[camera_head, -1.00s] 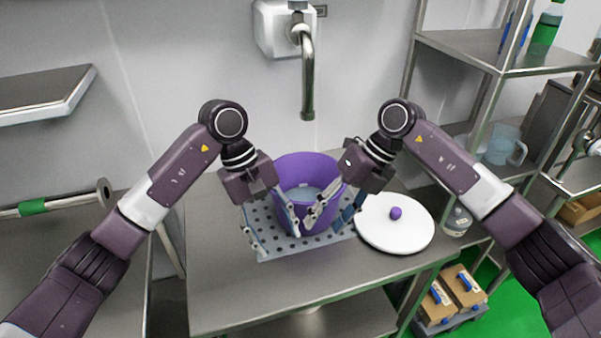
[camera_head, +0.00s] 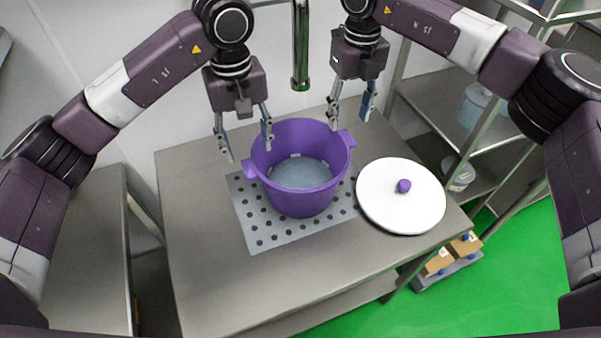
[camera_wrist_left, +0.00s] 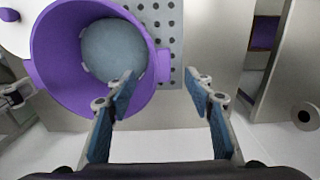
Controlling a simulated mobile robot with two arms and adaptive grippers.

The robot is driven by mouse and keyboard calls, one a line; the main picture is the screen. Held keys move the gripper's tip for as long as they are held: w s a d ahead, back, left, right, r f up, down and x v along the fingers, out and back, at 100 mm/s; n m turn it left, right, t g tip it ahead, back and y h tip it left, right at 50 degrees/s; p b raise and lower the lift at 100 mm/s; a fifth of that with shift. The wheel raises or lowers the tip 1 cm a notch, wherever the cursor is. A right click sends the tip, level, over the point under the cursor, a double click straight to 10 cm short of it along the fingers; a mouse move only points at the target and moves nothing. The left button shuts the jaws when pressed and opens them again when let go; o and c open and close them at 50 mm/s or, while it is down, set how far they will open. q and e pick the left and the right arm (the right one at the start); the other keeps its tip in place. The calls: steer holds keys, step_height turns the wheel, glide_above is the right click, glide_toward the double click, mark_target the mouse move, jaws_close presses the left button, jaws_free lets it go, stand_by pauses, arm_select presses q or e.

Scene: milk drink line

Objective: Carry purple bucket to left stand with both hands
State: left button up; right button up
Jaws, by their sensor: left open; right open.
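The purple bucket (camera_head: 302,205) stands upright and uncovered on a perforated grey plate (camera_head: 250,222) on the middle table. It has a side handle at left and right, and a grey-blue surface shows inside. My left gripper (camera_head: 247,150) is open and empty above the left handle (camera_head: 249,172). In the left wrist view, that handle (camera_wrist_left: 162,62) shows just beyond the gap between the fingers (camera_wrist_left: 160,88). My right gripper (camera_head: 350,118) is open and empty above and behind the right handle (camera_head: 347,140). A grey surface at the left (camera_head: 75,250) appears to be the left stand.
A white lid with a purple knob (camera_head: 400,205) lies right of the bucket on the table. A tap (camera_head: 300,60) hangs behind the bucket. A gap separates the table from the left surface. Shelving (camera_head: 440,110) stands at the right; boxes (camera_head: 450,255) sit low on the floor.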

mark_target(251, 164)
arm_select(q)
steer(key=shift+w+f, duration=0.1)
steer(key=shift+f, duration=0.35)
arm_select(e)
steer(key=shift+w+f, duration=0.1)
steer(key=shift+f, duration=0.35)
arm_select(q)
step_height(251, 164, down, 7)
steer(key=shift+w+r, duration=0.15)
steer(key=shift+r, duration=0.05)
arm_select(e)
step_height(251, 164, down, 7)
steer(key=shift+w+a+r, duration=0.1)
steer(key=shift+w+r, duration=0.05)
steer(key=shift+r, duration=0.05)
arm_select(q)
steer(key=shift+w+f, duration=0.15)
steer(key=shift+f, duration=0.2)
arm_select(e)
steer(key=shift+w+f, duration=0.15)
steer(key=shift+f, duration=0.2)
arm_select(q)
steer(key=shift+c, duration=0.4)
arm_select(e)
steer(key=shift+c, duration=0.4)
arm_select(q)
jaws_close()
arm_select(e)
jaws_close()
